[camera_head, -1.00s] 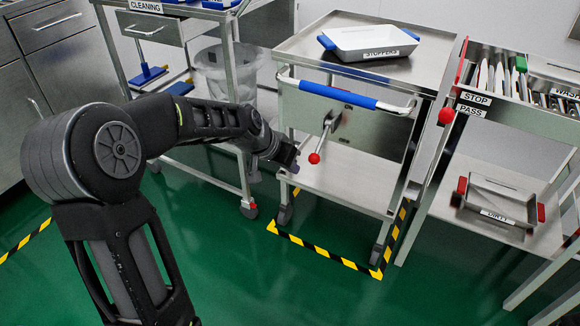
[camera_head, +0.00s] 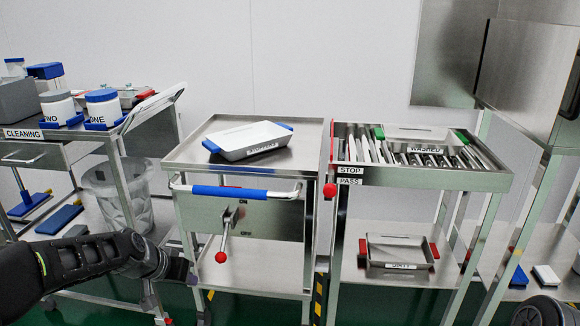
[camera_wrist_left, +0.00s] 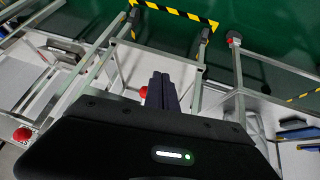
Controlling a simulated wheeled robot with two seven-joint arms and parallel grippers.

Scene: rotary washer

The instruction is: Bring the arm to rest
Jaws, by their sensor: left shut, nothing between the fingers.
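My left arm comes in from the lower left in the head view. Its gripper (camera_head: 192,277) is low, in front of the left side of the middle cart (camera_head: 180,210). In the left wrist view the fingers (camera_wrist_left: 162,85) are together with nothing between them. A lever with a red knob (camera_head: 221,257) sticks out from the cart's front panel, tilted downward, to the right of the gripper. The gripper looks apart from it in the head view. A red ball (camera_wrist_left: 144,92) shows just beside the fingers in the left wrist view. My right gripper is out of view.
The middle cart has a blue handle (camera_head: 230,193) and a white tray (camera_head: 248,141) on top. A cleaning cart (camera_head: 52,155) stands at left. A rack (camera_head: 420,178) with upright items and a red STOP/PASS knob (camera_head: 330,190) stands at right, a dirty tray (camera_head: 398,252) below.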

